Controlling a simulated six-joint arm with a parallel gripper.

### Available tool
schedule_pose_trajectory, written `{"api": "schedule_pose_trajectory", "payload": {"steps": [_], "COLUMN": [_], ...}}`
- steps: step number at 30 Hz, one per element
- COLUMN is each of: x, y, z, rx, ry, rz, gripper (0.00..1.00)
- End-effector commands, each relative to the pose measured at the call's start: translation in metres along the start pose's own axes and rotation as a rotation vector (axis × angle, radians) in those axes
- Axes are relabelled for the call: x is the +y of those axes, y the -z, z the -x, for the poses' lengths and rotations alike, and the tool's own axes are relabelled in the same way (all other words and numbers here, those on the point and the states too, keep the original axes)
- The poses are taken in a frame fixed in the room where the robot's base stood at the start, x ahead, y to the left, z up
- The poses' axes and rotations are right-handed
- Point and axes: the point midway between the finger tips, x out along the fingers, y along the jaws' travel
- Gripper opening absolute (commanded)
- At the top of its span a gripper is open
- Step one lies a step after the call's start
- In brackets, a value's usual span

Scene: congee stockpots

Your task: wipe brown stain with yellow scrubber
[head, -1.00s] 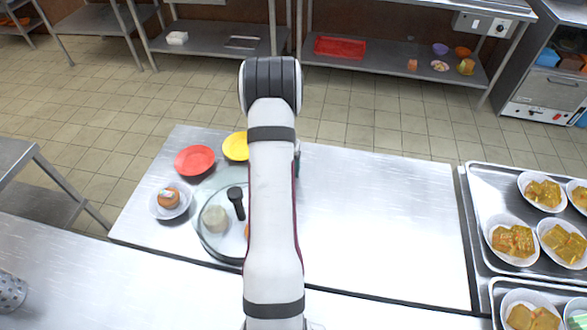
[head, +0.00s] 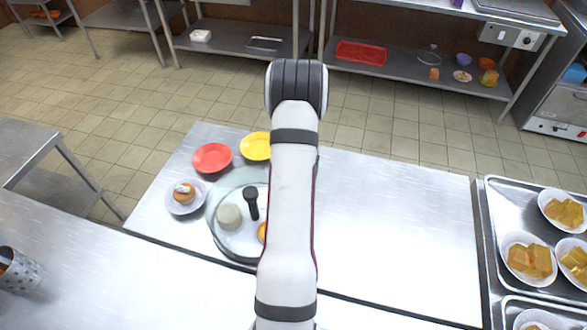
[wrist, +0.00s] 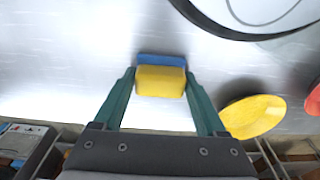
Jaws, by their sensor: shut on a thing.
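The yellow scrubber (wrist: 160,82) has a blue layer along its far side in the wrist view. My gripper (wrist: 160,73) is shut on it, with a green finger at each end. The scrubber is over the bright metal table (wrist: 60,75); I cannot tell whether it touches the surface. In the head view my arm hides the gripper and scrubber. No brown stain shows in either view.
A yellow plate (head: 256,146), a red plate (head: 212,158), a bowl with a bun (head: 185,207) and a round glass piece with a black handle (head: 251,204) stand left of my arm. Food trays (head: 487,230) are at right. The tabletop (head: 400,220) between is clear.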

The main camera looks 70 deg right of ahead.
Motion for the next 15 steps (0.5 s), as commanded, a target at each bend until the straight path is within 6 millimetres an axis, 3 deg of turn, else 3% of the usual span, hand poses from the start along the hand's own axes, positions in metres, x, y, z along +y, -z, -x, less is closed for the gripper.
{"api": "schedule_pose_trajectory", "payload": {"steps": [15], "x": [0.047], "y": [0.0], "z": [0.0], "rx": [-0.001], "ry": [0.0], "rz": [-0.001], "gripper": [0.22]}}
